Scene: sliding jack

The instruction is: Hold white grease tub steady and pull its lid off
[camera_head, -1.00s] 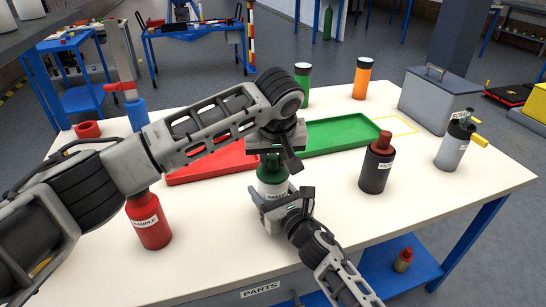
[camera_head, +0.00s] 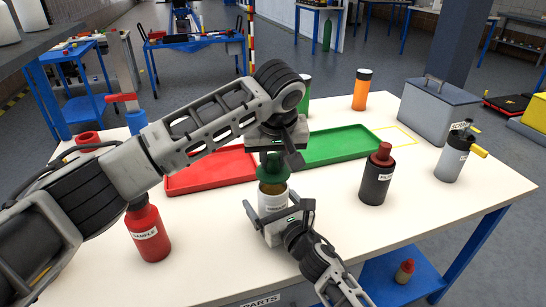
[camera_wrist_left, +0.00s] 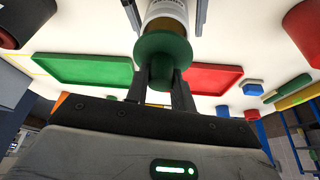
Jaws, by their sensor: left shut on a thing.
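The white grease tub (camera_head: 271,201) stands upright on the table in the head view, with an amber band showing at its top. Its green lid (camera_head: 272,169) is above that band, and I cannot tell whether it is fully clear of the tub. My left gripper (camera_head: 275,154) is shut on the lid's knob from above; the wrist view shows the lid (camera_wrist_left: 165,48) between its fingers. My right gripper (camera_head: 279,205) has one finger on each side of the tub from the front and appears shut on it. The tub's lower part is hidden behind it.
A red tray (camera_head: 212,172) and a green tray (camera_head: 340,146) lie behind the tub. A red bottle (camera_head: 150,236) stands at left, a black bottle (camera_head: 375,183) and a grey bottle (camera_head: 452,159) at right. A grey toolbox (camera_head: 438,112) and an orange bottle (camera_head: 361,92) stand farther back.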

